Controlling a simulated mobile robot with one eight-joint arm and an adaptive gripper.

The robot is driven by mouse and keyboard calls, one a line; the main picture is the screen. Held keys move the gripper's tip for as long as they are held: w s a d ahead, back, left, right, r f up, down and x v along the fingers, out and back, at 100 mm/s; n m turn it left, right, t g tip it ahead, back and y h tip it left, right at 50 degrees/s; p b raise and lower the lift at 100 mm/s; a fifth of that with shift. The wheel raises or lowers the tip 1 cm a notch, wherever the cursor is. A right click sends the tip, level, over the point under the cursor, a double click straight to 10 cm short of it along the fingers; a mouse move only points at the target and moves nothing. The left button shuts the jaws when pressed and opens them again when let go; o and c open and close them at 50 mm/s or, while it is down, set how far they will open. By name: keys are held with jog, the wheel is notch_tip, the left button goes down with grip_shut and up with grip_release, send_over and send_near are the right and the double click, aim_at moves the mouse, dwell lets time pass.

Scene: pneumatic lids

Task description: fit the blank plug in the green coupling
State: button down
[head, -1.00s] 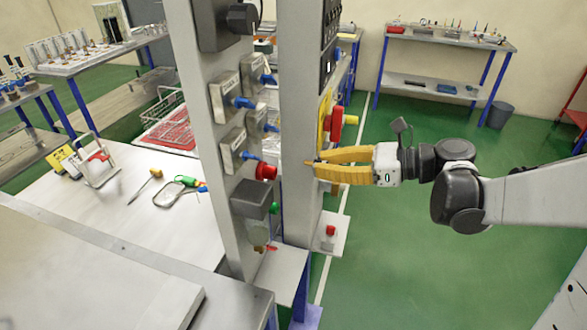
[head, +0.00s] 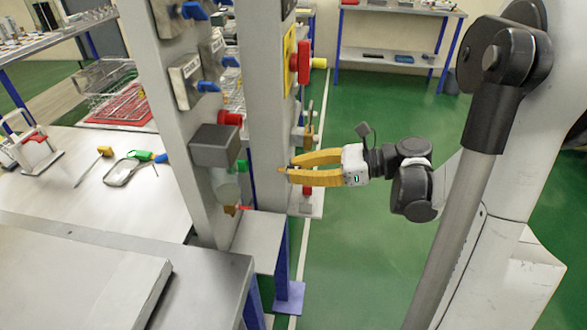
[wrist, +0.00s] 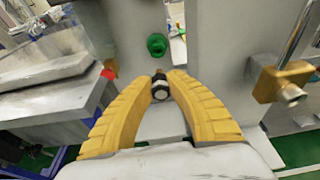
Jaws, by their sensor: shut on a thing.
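The green coupling (wrist: 157,44) shows in the wrist view as a round green socket beyond my fingertips, left of a gap between grey panels. In the head view the green coupling (head: 242,166) is partly hidden, low on the panel below a red fitting. My gripper (head: 287,169) has yellow fingers and points left towards the panels. In the wrist view my gripper (wrist: 162,84) is shut on the blank plug (wrist: 159,86), a small dark piece with a pale round end. The plug is apart from the coupling, below it in the wrist view.
A brass block with a metal rod (wrist: 280,80) juts out at the right. A grey box (head: 215,146) and a red fitting (head: 231,118) are on the left post. A red handle (head: 304,62) sticks out above my gripper. Open green floor lies to the right.

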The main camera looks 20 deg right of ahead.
jog(key=shift+w+a, duration=0.55)
jog(key=shift+a, duration=0.3)
jog(key=shift+w+a, duration=0.5)
jog(key=shift+a, duration=0.3)
jog(key=shift+w+a, duration=0.55)
jog(key=shift+a, duration=0.3)
jog(key=shift+w+a+b, duration=0.2)
jog(key=shift+w+a, duration=0.3)
jog(key=shift+a, duration=0.2)
jog(key=shift+w+a+b, duration=0.2)
jog(key=shift+w+a, duration=0.25)
jog(key=shift+a, duration=0.25)
dwell(0.3)
jog(key=c, duration=1.3)
grip_release()
jog(key=shift+p+v, duration=0.55)
jog(key=shift+v, duration=2.65)
jog(key=shift+s+d, duration=0.15)
jog(key=shift+d, duration=0.05)
